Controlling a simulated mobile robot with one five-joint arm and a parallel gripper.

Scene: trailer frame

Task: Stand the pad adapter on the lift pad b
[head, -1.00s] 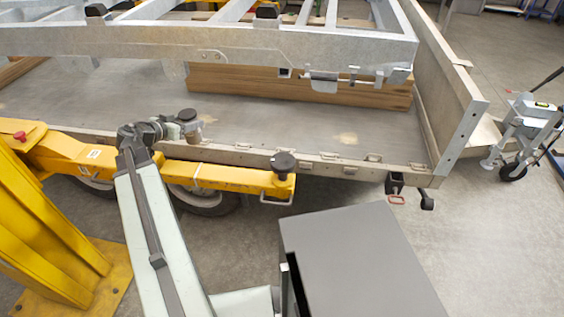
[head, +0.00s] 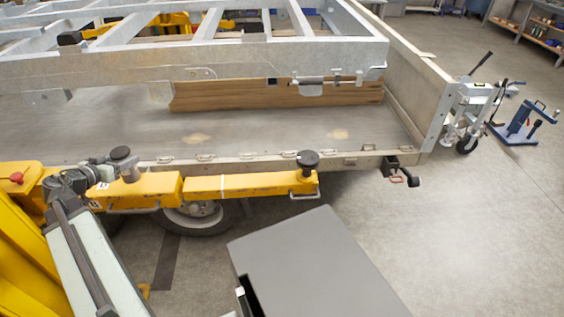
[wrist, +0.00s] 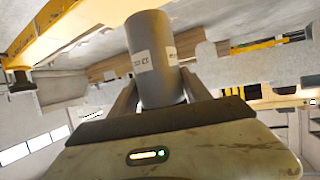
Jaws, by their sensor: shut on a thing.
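The pad adapter is a grey cylinder with a white label. In the wrist view the pad adapter (wrist: 156,70) stands between my two fingers; in the head view the adapter (head: 131,172) shows small, with a dark round top. My gripper (head: 112,170) is shut on it over the left part of the yellow lift arm. A black round lift pad (head: 307,158) sits on the right end of that arm, well to the right of my gripper, with nothing on it. No marking shows whether it is pad b.
The yellow lift arm (head: 235,185) runs along the trailer's side edge, over a wheel (head: 195,218). The galvanised frame (head: 220,62) and a wooden beam (head: 275,92) lie behind. A grey box-like surface (head: 310,265) is in front. Open floor (head: 460,240) lies to the right.

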